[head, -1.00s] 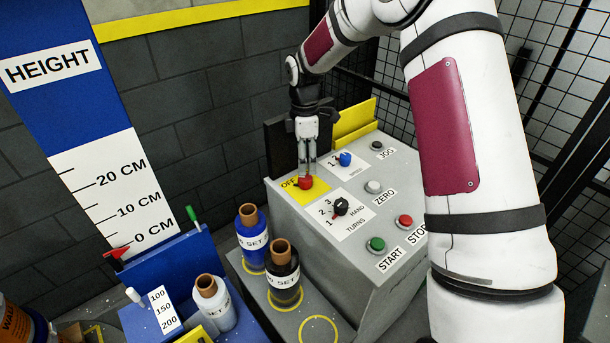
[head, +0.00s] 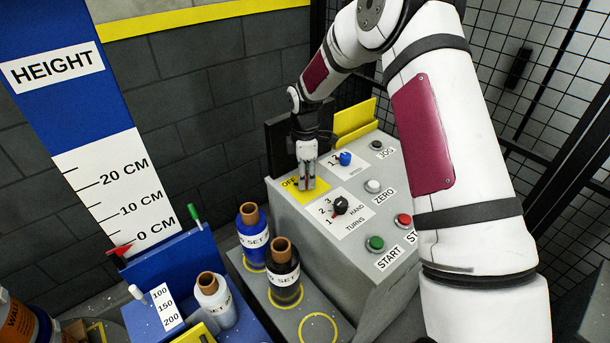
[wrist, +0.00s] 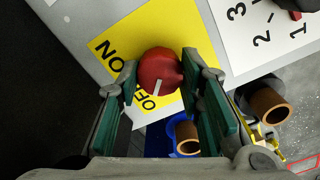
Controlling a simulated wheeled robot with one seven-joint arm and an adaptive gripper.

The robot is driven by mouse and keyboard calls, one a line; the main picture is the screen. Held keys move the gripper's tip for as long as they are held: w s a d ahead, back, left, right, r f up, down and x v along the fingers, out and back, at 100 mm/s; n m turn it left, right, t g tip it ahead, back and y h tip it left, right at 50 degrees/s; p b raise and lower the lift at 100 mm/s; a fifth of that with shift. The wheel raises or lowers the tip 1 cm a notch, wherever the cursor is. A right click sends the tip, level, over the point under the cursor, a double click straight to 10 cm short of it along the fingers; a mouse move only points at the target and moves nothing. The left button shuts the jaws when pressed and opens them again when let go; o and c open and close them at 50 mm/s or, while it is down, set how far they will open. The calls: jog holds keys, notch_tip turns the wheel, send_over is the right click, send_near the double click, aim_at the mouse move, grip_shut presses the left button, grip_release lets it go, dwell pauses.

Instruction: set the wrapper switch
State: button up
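The grey wrapper control box (head: 335,257) carries a red rotary knob (wrist: 160,68) on a yellow ON/OFF plate (head: 293,192). The white mark on the knob lies towards OFF in the wrist view. My gripper (head: 307,184) is lowered over this knob, pointing down, and hides it in the head view. In the wrist view its green-padded fingers (wrist: 159,72) stand on either side of the knob, spaced about as before. They look open, with little room; I cannot tell whether they touch it.
Nearby on the box are a blue knob (head: 345,159), a black TURNS knob (head: 341,205), green START (head: 375,243) and red STOP (head: 404,220) buttons. Rolls (head: 284,272) stand at its left foot. A mesh fence (head: 530,90) stands at the right.

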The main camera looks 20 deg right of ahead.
jog(key=shift+m, duration=0.3)
jog(key=m+b, duration=0.2)
jog(key=m, duration=0.1)
jog(key=shift+w+m, duration=0.1)
jog(key=shift+m, duration=0.2)
jog(key=m+b, duration=0.1)
jog(key=m, duration=0.3)
jog(key=shift+m, duration=0.3)
jog(key=m+b, duration=0.1)
jog(key=m, duration=0.3)
jog(key=shift+m, duration=0.3)
jog(key=shift+m+b, duration=0.6)
jog(key=shift+m, duration=1.6)
jog(key=o, duration=1.2)
jog(key=shift+c, duration=0.2)
jog(key=shift+r, duration=0.1)
